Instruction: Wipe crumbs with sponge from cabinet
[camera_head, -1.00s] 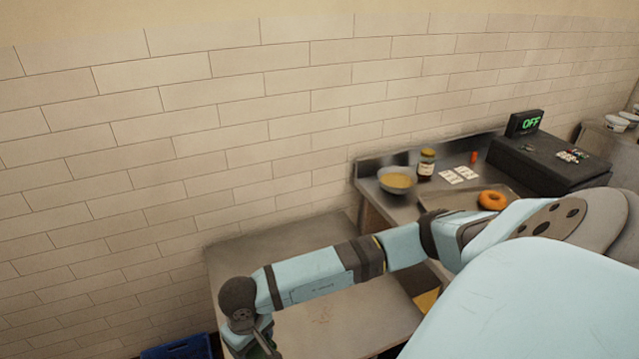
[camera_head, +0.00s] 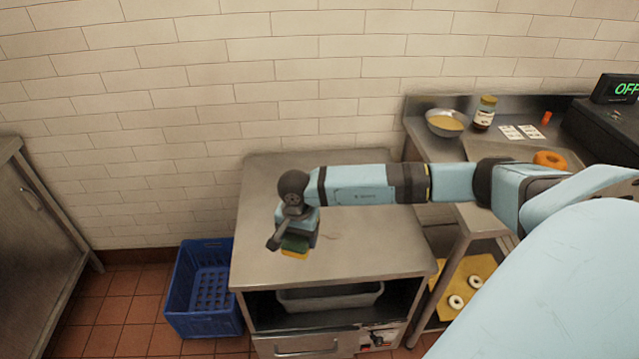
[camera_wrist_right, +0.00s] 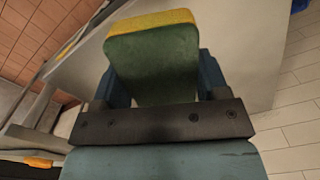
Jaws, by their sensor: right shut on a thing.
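My right gripper (camera_head: 293,240) is shut on the sponge (camera_head: 294,252), which is green on one side and yellow on the other. It holds the sponge over the left part of the steel cabinet (camera_head: 370,245). In the right wrist view the sponge (camera_wrist_right: 155,62) sits between the blue fingers of my right gripper (camera_wrist_right: 155,85). I cannot tell whether the sponge touches the cabinet top. A small faint brownish mark (camera_head: 330,237), perhaps crumbs, lies on the top just right of the gripper. My left gripper is not in view.
A blue crate (camera_head: 203,290) stands on the floor left of the cabinet. A higher counter at right holds a bowl (camera_head: 444,123), a jar (camera_head: 484,113) and a bagel (camera_head: 549,159). Another steel cabinet (camera_head: 35,250) stands far left. The cabinet top's back left is clear.

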